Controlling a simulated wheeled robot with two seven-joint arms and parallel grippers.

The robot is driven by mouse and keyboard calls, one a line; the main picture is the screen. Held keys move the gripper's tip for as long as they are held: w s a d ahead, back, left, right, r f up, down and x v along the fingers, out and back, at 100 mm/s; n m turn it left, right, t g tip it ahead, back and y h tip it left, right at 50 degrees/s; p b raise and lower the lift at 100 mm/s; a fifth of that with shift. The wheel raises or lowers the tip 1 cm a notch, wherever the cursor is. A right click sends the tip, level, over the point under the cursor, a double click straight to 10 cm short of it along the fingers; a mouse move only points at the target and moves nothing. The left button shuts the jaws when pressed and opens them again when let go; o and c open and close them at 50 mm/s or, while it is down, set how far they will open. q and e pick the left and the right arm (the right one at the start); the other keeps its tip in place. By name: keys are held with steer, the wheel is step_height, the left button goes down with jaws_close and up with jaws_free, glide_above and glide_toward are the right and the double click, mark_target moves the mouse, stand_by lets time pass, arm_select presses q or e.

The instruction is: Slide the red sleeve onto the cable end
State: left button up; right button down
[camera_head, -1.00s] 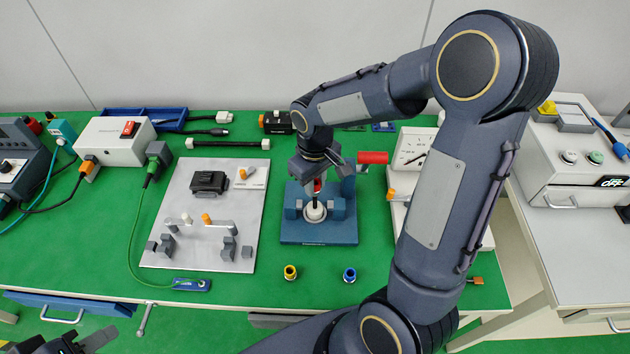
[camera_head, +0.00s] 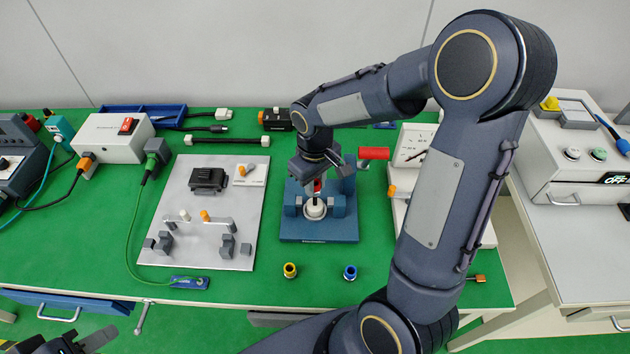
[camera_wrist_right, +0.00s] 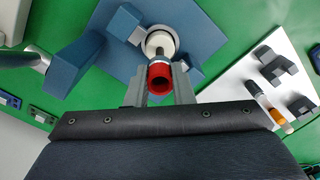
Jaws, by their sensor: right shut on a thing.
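The red sleeve (camera_head: 317,186) is a short hollow tube. My right gripper (camera_head: 318,178) points down and is shut on it, above the blue fixture (camera_head: 320,232). In the right wrist view the sleeve (camera_wrist_right: 160,78) sits between the two grey fingers, its open end facing the camera. A short dark piece, apparently the cable end (camera_wrist_right: 160,54), shows just beyond the sleeve, over a round white base (camera_wrist_right: 162,40). I cannot tell whether the sleeve is around it or only in line with it. My left gripper (camera_head: 82,343) is at the lower left, clear of the bench; its fingers look apart.
A red-handled lever (camera_head: 374,153) sticks out right of the fixture. A pale board (camera_head: 180,240) with clips lies to the left. Yellow (camera_head: 290,270) and blue (camera_head: 350,272) ring pieces stand in front. A white socket unit (camera_head: 410,148) is at the right. The front green strip is mostly clear.

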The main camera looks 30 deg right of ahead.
steer(key=shift+f, duration=0.3)
